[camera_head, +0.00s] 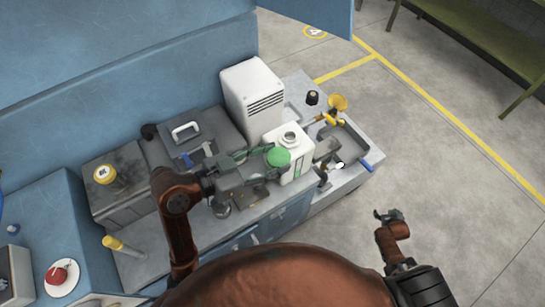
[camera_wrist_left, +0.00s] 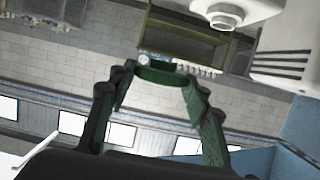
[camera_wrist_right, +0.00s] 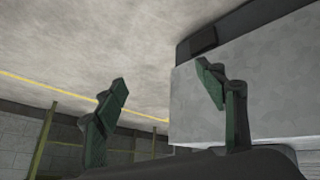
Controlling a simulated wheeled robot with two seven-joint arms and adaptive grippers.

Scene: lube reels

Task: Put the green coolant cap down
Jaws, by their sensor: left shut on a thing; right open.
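The green coolant cap (camera_head: 279,157) is held between the fingertips of my left gripper (camera_head: 266,160), in front of the white jug (camera_head: 304,157) in the head view. In the left wrist view the cap (camera_wrist_left: 163,77) shows as a dark green band between the fingertips. The jug's neck (camera_head: 290,138) is uncovered; a white neck also shows in the left wrist view (camera_wrist_left: 225,16). Whether the cap touches the jug cannot be told. My right gripper (camera_head: 388,214) is open and empty over the floor, away from the bench; its fingers show apart in the right wrist view (camera_wrist_right: 165,88).
A tall white vented box (camera_head: 252,92) stands behind the jug. A grey tray (camera_head: 350,143), a yellow funnel (camera_head: 337,103) and a black cap (camera_head: 312,98) are at right.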

